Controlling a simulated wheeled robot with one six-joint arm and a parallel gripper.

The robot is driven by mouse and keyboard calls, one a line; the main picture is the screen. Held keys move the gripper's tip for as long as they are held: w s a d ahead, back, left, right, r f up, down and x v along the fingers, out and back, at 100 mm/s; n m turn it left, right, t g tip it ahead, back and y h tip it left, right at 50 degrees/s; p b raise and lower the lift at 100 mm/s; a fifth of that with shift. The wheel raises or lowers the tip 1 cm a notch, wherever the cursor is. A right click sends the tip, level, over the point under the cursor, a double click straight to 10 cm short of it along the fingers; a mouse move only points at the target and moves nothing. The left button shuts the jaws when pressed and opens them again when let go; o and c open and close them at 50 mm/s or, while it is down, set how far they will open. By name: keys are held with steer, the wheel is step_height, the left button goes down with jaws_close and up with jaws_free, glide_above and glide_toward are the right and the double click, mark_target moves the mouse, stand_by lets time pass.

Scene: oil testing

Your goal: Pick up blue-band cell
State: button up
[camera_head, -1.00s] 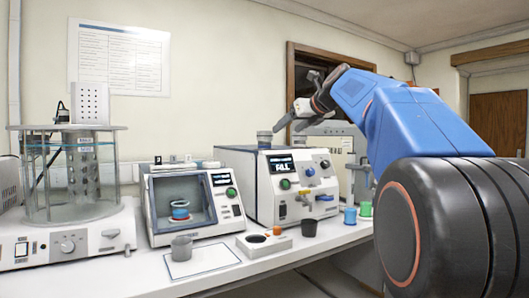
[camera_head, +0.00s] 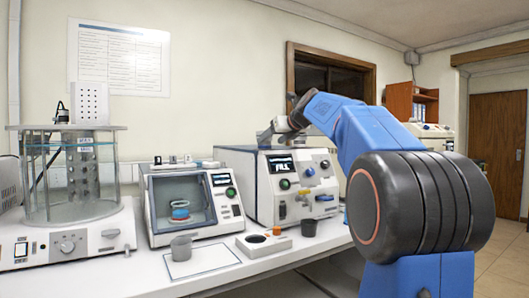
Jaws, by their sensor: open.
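A small cell with a blue band (camera_head: 180,209) sits on a reddish ring inside the open chamber of the middle instrument (camera_head: 193,233). My gripper (camera_head: 272,134) is open, high and to the right of that cell, at the top of the white instrument with a display (camera_head: 290,178). A grey cup that stood on top of this instrument is now mostly covered by the gripper, and I cannot tell whether they touch. My blue arm reaches in from the right and covers the bench end.
A grey cup (camera_head: 181,248) stands on a white sheet (camera_head: 203,261) at the bench front. A small holder (camera_head: 262,242) and a dark cup (camera_head: 309,228) are to its right. A glass bath (camera_head: 70,180) stands at left.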

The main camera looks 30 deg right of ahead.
mark_target(269, 140)
steer(key=x, duration=0.5)
steer(key=shift+w+r, duration=0.15)
steer(key=shift+r, duration=0.1)
steer(key=c, duration=1.4)
